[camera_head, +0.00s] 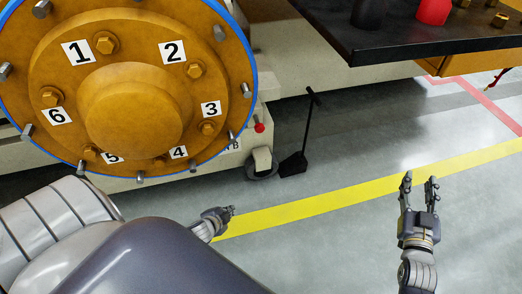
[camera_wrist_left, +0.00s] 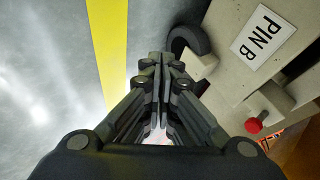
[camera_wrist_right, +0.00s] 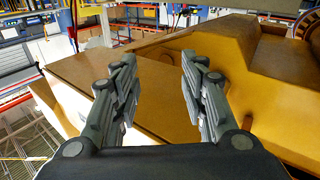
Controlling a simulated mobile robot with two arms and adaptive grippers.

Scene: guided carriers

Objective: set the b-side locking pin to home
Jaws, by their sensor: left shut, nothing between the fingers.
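The locking pin's red knob (camera_head: 259,127) sticks out at the right end of the beige carrier base below the big orange hub. In the left wrist view the red knob (camera_wrist_left: 253,125) is on a short stem to the right of my fingers, near a white label reading "PIN B" (camera_wrist_left: 263,38). My left gripper (camera_head: 230,211) is shut and empty, below and left of the knob in the head view and apart from it. Its closed fingers (camera_wrist_left: 160,65) point past the carrier. My right gripper (camera_head: 420,182) is open and empty over the floor at right, far from the pin.
The orange hub (camera_head: 130,110) with numbered bolts fills the upper left. A caster wheel (camera_head: 262,165) and a black long-handled dustpan (camera_head: 294,163) stand near the knob. A black table (camera_head: 420,32) overhangs at upper right. The floor around the yellow line (camera_head: 330,203) is clear.

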